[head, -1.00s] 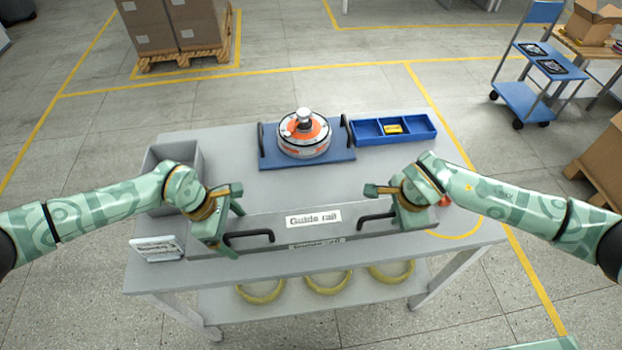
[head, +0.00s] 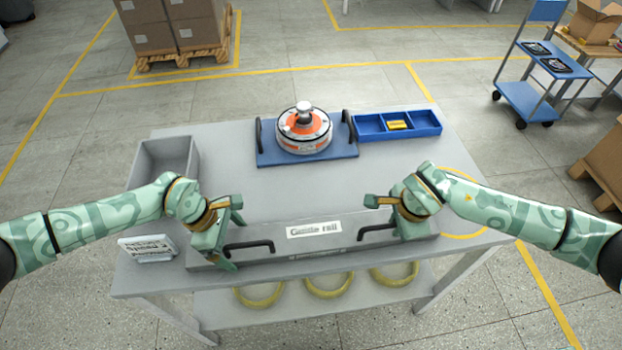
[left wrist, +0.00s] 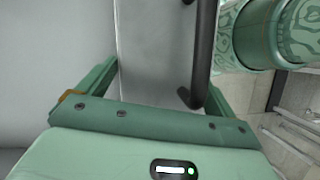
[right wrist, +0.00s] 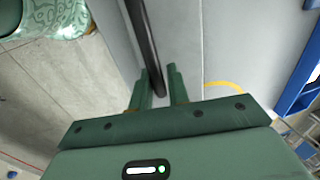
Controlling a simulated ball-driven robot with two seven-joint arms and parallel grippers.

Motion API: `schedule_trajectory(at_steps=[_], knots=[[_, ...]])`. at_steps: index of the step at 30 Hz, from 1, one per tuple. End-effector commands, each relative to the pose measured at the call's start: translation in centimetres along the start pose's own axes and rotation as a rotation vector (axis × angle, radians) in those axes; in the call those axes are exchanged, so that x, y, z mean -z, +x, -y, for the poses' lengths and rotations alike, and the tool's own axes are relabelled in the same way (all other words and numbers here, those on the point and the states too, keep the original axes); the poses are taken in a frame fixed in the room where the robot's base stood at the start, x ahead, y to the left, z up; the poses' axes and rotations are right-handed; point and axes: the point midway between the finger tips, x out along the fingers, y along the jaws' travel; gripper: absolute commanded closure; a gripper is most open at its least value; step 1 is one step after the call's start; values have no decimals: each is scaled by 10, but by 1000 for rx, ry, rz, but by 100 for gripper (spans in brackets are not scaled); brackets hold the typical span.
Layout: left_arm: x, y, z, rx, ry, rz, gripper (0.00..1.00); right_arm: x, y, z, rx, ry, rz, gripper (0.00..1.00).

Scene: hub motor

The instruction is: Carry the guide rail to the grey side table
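The guide rail (head: 340,246), a long grey piece with a white label and two black handles, lies along the near edge of the grey workbench (head: 270,196). My left gripper (head: 232,243) is at its left handle; in the left wrist view its fingers are wide apart, with the handle (left wrist: 203,60) between them, nearer the right finger. My right gripper (head: 386,218) is at the right handle; in the right wrist view its fingers are close together around the handle (right wrist: 151,68). No separate grey side table can be made out.
A blue plate with an orange-and-white motor (head: 304,130) and a blue divided tray (head: 424,122) stand at the back. A grey bin (head: 163,155) and white sign (head: 147,248) are on the left. Yellow rings (head: 328,284) lie below. A blue cart (head: 527,101) stands far right.

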Motion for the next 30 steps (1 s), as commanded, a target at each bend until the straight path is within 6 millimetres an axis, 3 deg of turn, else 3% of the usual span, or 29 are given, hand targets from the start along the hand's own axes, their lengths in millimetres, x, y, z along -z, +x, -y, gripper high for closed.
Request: schedule_trajectory(at_steps=[13, 24, 30], knots=[[-1, -12, -2, -4, -5, 2, 0, 0, -2, 0, -1, 1, 0, 66], [-1, -92, -1, -5, -5, 1, 0, 0, -2, 0, -2, 1, 1, 66], [-1, -118, 0, -2, -3, 1, 0, 0, -3, 0, -2, 1, 1, 66]])
